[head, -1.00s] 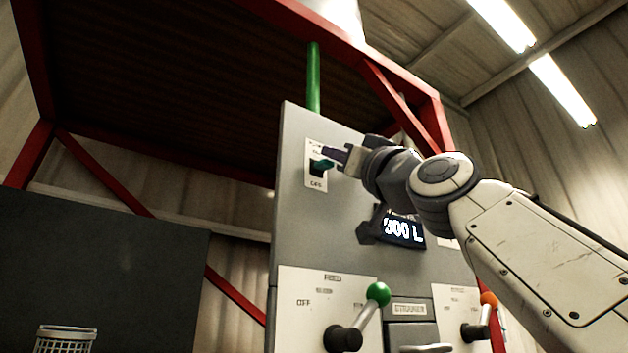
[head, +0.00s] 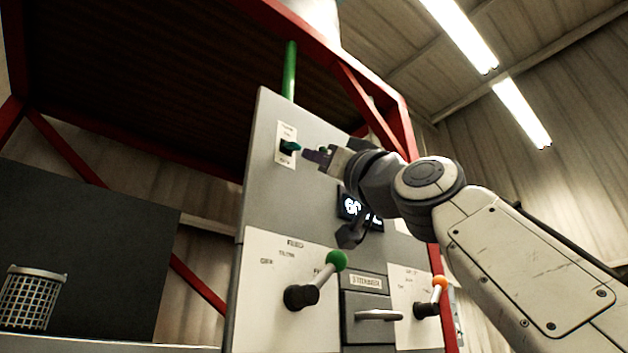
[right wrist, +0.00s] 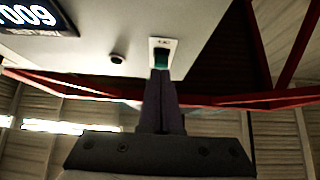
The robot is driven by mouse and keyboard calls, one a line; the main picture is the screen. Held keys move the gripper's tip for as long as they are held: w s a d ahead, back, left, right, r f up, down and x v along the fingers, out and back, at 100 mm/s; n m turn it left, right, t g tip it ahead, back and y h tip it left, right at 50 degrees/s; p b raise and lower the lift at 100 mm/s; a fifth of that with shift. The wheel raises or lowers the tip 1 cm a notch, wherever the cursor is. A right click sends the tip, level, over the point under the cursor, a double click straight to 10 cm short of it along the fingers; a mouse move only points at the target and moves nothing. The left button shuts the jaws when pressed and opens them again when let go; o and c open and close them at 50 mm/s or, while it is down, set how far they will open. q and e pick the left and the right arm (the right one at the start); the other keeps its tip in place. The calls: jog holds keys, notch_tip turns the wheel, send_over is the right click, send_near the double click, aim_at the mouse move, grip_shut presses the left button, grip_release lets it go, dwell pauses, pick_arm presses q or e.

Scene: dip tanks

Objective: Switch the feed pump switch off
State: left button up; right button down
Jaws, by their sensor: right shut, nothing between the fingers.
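The feed pump switch (head: 288,149) is a small dark green rocker or lever on a white plate, high on the left of the grey panel (head: 262,190). Labels sit above and below it; I cannot tell for sure which way it is set. My right gripper (head: 306,154) is shut and empty, its fingertips just right of the switch in the head view. In the right wrist view the green switch (right wrist: 161,60) lies directly beyond my shut fingertips (right wrist: 160,76); whether they touch is unclear. My left gripper is not in view.
A digital display (head: 353,207) sits below the switch, partly behind my right arm. Lower down are a green-knobbed lever (head: 336,262), an orange-knobbed lever (head: 438,283) and a drawer-like handle (head: 378,315). A wire basket (head: 31,298) stands at left. Red frame beams (head: 400,130) rise behind.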

pick_arm(q)
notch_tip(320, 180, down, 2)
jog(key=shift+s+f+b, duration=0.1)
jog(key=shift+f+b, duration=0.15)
jog(key=shift+b, duration=0.45)
pick_arm(e)
jog(key=shift+s+d+f, duration=0.2)
jog(key=shift+f, duration=0.4)
jog(key=shift+s+d+f, duration=0.15)
jog(key=shift+f, duration=0.4)
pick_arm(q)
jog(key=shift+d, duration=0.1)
